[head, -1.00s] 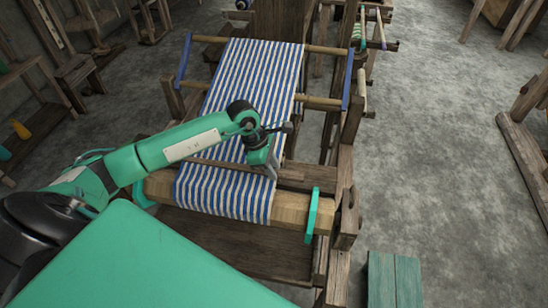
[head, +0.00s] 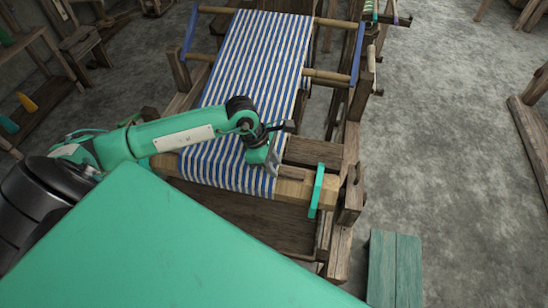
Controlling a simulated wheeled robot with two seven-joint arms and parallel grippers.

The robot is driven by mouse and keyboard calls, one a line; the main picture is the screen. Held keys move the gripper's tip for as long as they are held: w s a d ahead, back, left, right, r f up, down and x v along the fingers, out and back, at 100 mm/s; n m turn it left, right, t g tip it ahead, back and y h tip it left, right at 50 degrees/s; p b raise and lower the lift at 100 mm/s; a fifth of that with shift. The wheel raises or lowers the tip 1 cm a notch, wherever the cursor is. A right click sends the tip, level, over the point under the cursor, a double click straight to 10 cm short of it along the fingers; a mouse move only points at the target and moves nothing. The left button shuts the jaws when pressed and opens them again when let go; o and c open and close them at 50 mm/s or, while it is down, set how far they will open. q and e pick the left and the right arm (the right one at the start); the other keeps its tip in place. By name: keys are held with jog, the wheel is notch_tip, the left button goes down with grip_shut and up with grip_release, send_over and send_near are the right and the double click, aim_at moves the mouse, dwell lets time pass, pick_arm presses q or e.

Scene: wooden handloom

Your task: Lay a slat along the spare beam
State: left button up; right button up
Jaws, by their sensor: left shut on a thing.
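The pale wooden beam (head: 296,190) at the front of the loom appears to be the spare beam. Blue-and-white striped cloth (head: 225,170) drapes over its left and middle part. My left gripper (head: 273,170) points down at the cloth's right edge, just over the beam, and is shut on a thin brown slat (head: 292,176). The slat's right end shows beside the fingers, close above the bare part of the beam. The rest of it is mostly hidden, and I cannot tell if it touches the beam. My right gripper is not in view.
A green bracket (head: 316,190) stands upright around the beam's right end. Loom posts (head: 350,195) rise just right of it. A green bench (head: 395,265) stands at the lower right. Grey floor to the right (head: 455,150) is clear.

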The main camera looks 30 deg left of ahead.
pick_arm(q)
jog(key=shift+s, duration=0.15)
jog(key=o, duration=1.1)
